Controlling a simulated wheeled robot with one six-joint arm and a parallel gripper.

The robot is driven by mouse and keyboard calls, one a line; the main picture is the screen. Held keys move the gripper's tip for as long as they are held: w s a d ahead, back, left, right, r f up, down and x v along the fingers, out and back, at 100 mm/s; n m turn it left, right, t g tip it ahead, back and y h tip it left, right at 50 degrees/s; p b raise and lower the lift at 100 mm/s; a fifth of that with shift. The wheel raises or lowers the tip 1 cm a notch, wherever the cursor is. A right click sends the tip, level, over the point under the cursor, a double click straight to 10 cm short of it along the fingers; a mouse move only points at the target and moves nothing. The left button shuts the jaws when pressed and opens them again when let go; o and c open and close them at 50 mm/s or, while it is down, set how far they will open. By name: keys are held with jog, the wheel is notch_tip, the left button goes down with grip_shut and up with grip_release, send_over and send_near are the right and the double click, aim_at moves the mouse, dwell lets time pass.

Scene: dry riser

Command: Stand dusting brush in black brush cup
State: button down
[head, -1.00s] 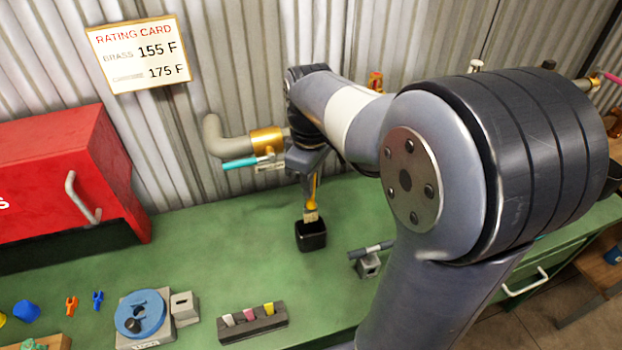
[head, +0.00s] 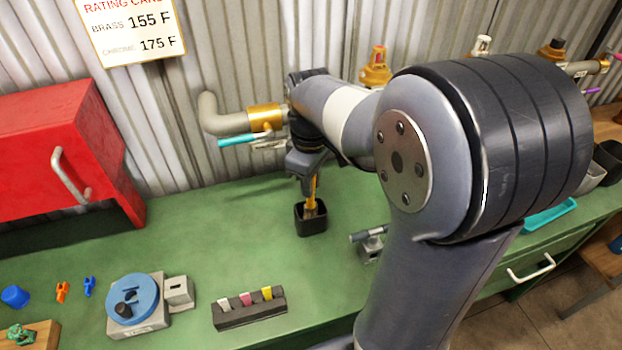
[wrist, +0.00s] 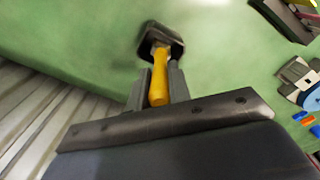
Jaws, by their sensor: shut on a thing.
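The dusting brush has a yellow handle (wrist: 159,82) and a tan bristle end (head: 310,210). My gripper (head: 312,186) is shut on the handle, and its two fingers flank the handle in the wrist view (wrist: 158,90). The brush points down, roughly upright, with its lower end inside the mouth of the black brush cup (head: 311,226). The cup stands on the green bench and also shows in the wrist view (wrist: 176,48). Whether the bristles touch the cup's floor is hidden.
A small grey stand with a rod (head: 371,245) is right of the cup. A dark block with coloured tabs (head: 250,311) and a blue round fixture (head: 133,298) are nearer the front. A brass-collared pipe (head: 240,121) juts from the corrugated wall behind.

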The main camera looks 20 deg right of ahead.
jog(key=c, duration=1.2)
grip_release()
jog(key=shift+c, duration=0.2)
notch_tip(320, 180, up, 11)
jog(key=shift+a+f+p, duration=0.1)
jog(key=shift+p, duration=0.55)
jog(key=shift+f, duration=0.1)
notch_tip(320, 180, down, 10)
jog(key=shift+r+b, duration=0.1)
jog(key=shift+b, duration=0.55)
jog(key=shift+p, duration=0.3)
jog(key=shift+r+p, duration=1)
jog(key=shift+r, duration=0.6)
